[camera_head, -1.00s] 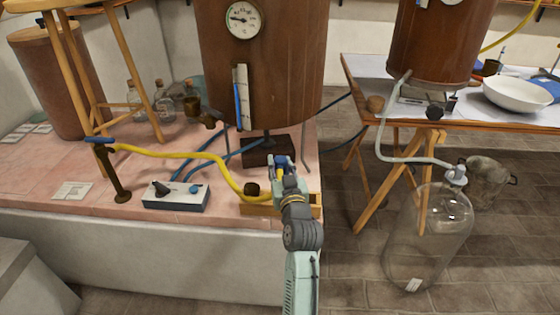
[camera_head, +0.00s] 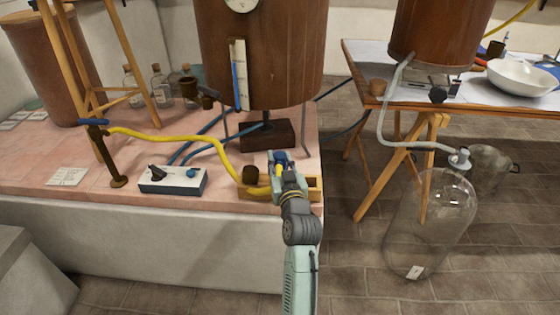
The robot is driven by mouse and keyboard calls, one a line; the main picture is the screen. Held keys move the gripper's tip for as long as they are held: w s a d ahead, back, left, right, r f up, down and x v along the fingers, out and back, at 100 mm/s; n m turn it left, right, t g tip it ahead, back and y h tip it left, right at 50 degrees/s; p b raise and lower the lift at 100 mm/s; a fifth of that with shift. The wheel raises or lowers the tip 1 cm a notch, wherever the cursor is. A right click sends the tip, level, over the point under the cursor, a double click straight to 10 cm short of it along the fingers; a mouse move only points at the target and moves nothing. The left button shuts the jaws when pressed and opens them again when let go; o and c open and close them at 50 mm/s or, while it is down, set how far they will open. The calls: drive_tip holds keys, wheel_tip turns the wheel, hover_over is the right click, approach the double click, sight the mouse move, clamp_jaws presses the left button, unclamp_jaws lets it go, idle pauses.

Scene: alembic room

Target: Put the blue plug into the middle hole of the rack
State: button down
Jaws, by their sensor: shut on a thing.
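The wooden rack (camera_head: 313,188) lies near the front right corner of the pink-tiled bench. A dark brown round piece (camera_head: 249,175) sits at its left end. My gripper (camera_head: 280,160) is over the middle part of the rack and hides it. It is shut on a small blue thing (camera_head: 279,157), which looks like the blue plug, with yellow showing just below it. The middle hole is hidden behind my gripper. Whether the plug touches the rack cannot be told.
A yellow hose (camera_head: 170,138) runs across the bench to the rack's front. A control box (camera_head: 172,182) with blue hoses stands left of the rack. A big copper-brown vessel (camera_head: 265,60) stands behind. A glass carboy (camera_head: 430,230) is on the floor to the right.

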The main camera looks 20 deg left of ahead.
drive_tip(key=shift+f+b, duration=1.85)
drive_tip(key=shift+f, duration=0.15)
idle(3.2)
